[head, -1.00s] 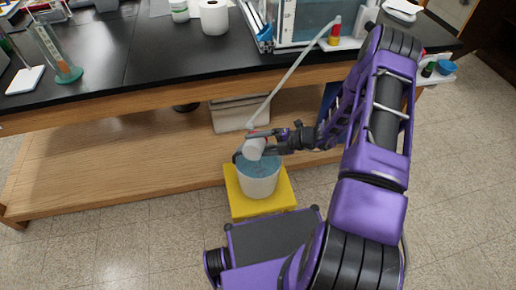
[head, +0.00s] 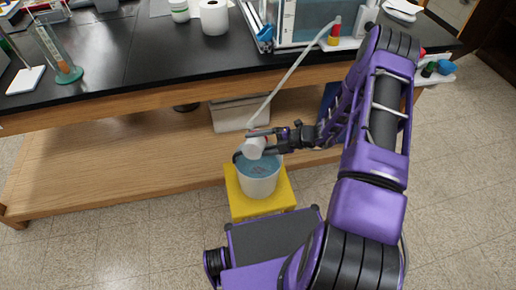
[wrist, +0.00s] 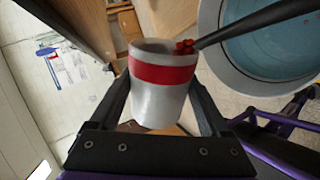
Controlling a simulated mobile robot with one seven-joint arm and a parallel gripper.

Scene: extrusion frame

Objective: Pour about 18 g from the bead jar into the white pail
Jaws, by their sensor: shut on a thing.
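The bead jar (wrist: 163,88), white with a red band, is between the two fingers of my gripper (wrist: 165,105), which is shut on it. Red beads show at its rim on the side toward the pail in the wrist view. In the head view the jar (head: 254,147) looks tilted, over the back part of the white pail (head: 258,188). The pail also shows in the wrist view (wrist: 215,55). Its inside is blue, with a small dark patch on the surface in the head view. How many beads are inside the jar is hidden.
The pail stands on a yellow stand (head: 238,207) on the tiled floor. Behind it is a bench with a black top (head: 140,60) and a wooden lower shelf (head: 110,180). A pale hose (head: 290,75) hangs down behind the jar. A dark bar (wrist: 250,25) crosses the pail's opening.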

